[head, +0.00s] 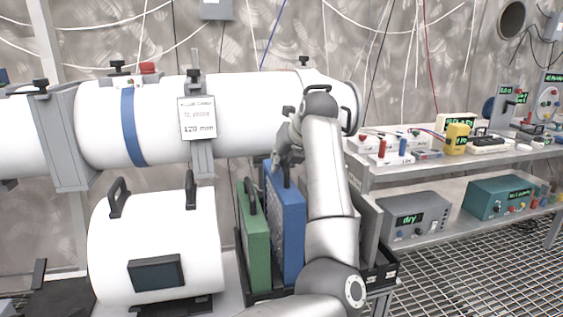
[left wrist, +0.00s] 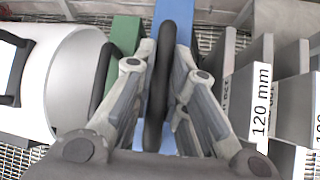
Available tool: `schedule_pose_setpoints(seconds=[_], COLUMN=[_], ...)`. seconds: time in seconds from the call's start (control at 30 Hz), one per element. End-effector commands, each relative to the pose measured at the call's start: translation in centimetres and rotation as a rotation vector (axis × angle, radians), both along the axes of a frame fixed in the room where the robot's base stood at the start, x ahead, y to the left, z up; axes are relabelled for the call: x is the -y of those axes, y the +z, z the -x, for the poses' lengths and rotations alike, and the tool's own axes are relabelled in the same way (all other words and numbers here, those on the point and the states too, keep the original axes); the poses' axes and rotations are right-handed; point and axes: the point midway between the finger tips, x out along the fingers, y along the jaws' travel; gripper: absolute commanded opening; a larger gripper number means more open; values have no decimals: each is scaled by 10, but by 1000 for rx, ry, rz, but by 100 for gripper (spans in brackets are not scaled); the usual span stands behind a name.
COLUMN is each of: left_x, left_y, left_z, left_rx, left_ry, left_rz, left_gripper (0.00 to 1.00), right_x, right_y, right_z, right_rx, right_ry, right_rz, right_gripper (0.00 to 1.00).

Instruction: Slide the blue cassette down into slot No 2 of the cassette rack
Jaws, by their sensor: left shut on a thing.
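The blue cassette (head: 291,235) stands upright, its broad side to the right of the green cassette (head: 254,240). My left gripper (head: 286,158) is at its top. In the left wrist view the fingers of my left gripper (left wrist: 162,85) are closed around the black handle on the blue cassette (left wrist: 172,12). The black cassette rack (head: 386,274) shows low at the right, behind my arm. My arm hides much of the rack, so I cannot tell how deep the blue cassette sits or in which slot. My right gripper is not in view.
A white cylinder with handles (head: 150,235) stands left of the cassettes. A large white tube (head: 240,120) runs behind and above. In the left wrist view, grey plates, one labelled 120 mm (left wrist: 262,100), stand to the right. An instrument shelf (head: 455,165) is further right.

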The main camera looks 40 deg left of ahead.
Motion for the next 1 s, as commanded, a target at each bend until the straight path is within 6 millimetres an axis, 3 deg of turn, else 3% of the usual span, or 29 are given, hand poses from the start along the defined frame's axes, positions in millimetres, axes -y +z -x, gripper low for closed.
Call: schedule_pose_setpoints(seconds=[0.53, 0.57, 0.7, 1.0], left_x=[0, 0, 0, 0], left_y=[-10, -13, -12, -12], left_z=[0, 0, 0, 0], left_rx=[3, -2, -1, -1], left_ry=[0, 0, -1, 0], left_rz=[-3, 1, 0, 1], left_gripper=[0, 16, 34, 35], right_x=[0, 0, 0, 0], right_y=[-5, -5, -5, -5], right_z=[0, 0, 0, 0], right_rx=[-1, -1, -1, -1], right_ry=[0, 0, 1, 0], right_rz=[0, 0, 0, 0], right_gripper=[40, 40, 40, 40])
